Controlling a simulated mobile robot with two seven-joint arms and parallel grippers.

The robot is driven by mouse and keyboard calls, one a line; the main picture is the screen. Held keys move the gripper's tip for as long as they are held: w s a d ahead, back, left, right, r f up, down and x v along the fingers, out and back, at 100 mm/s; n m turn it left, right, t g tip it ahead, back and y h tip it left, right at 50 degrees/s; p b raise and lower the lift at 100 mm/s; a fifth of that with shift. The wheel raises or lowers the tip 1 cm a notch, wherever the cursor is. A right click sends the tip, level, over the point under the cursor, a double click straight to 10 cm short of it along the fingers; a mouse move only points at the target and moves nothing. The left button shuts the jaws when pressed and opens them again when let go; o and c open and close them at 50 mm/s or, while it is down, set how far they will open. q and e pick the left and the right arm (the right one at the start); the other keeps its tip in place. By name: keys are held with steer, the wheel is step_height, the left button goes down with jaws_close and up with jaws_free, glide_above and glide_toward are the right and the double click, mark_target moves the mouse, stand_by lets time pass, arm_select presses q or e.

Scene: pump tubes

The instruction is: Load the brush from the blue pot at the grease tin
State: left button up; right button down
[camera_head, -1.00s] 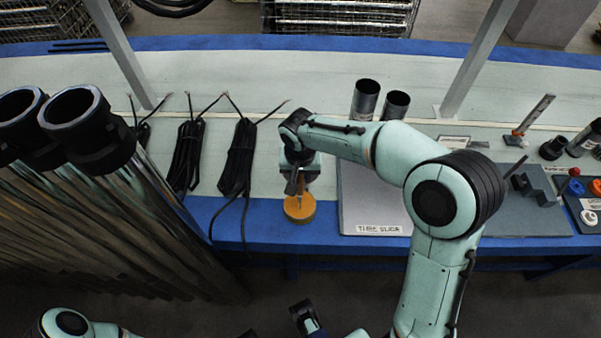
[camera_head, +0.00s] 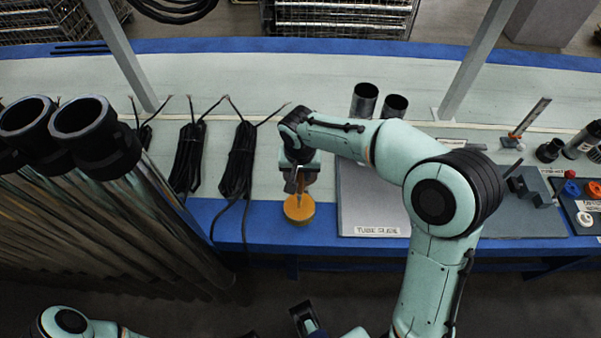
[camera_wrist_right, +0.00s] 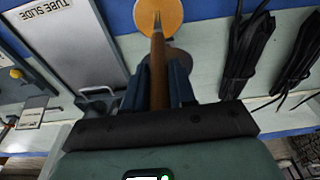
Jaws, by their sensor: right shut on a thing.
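My right gripper (camera_head: 296,181) is shut on the brush, just above a round tin with an orange-yellow top (camera_head: 299,209) near the bench's front edge. In the right wrist view the brush (camera_wrist_right: 158,68) has a brown handle between the fingers (camera_wrist_right: 158,85). Its narrow tip overlaps the orange disc (camera_wrist_right: 174,14); I cannot tell whether it touches the surface. No pot that is clearly blue shows. What seems to be my left gripper (camera_head: 306,318) is at the bottom edge, below the bench; its jaws are unclear.
A grey tube slide plate (camera_head: 376,212) lies right of the tin, with two dark upright tubes (camera_head: 365,100) behind it. Small parts (camera_head: 572,190) sit far right.

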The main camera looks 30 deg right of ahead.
steer(key=shift+r+p, duration=1.6)
steer(key=shift+r, duration=0.8)
